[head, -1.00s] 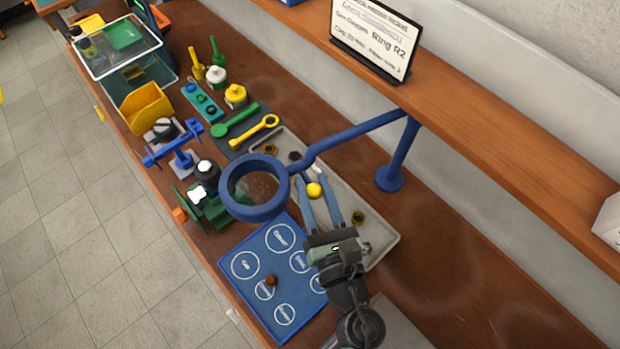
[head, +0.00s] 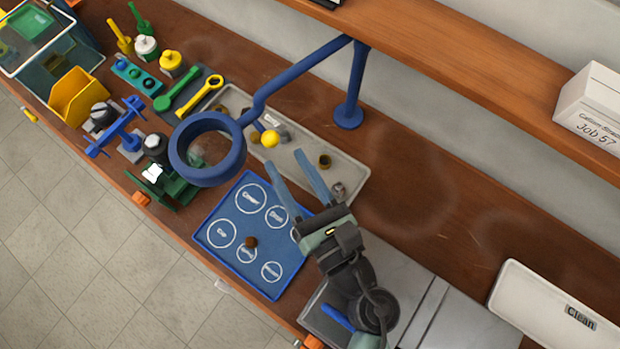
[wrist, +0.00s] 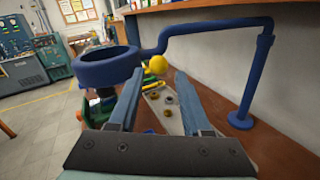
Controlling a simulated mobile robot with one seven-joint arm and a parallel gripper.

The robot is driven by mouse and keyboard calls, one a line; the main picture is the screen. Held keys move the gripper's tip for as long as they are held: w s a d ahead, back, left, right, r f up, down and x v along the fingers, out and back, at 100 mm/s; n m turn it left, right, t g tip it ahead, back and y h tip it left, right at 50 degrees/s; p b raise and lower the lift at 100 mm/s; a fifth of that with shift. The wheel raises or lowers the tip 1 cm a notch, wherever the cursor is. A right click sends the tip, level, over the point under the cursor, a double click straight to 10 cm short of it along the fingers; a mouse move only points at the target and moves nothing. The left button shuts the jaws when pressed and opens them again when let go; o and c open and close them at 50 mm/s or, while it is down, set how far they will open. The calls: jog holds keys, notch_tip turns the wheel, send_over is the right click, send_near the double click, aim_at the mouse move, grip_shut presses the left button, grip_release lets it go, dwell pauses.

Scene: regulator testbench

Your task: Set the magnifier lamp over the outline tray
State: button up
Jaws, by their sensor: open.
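The magnifier lamp has a blue ring head (head: 216,176) on a bent blue arm with a post at the back of the bench. A yellow knob (head: 270,139) sits beside the ring; it also shows in the wrist view (wrist: 157,65).
A grey parts tray (head: 345,172) with small fittings lies behind my gripper. A green vise (head: 170,188), blue stand (head: 125,130) and yellow bin (head: 75,95) stand left. The wooden shelf (head: 440,50) runs along the back. The bench right of the lamp post is clear.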

jog(key=b+v, duration=0.2)
jog(key=v, duration=0.4)
jog(key=shift+s, duration=0.15)
jog(key=shift+d, duration=0.1)
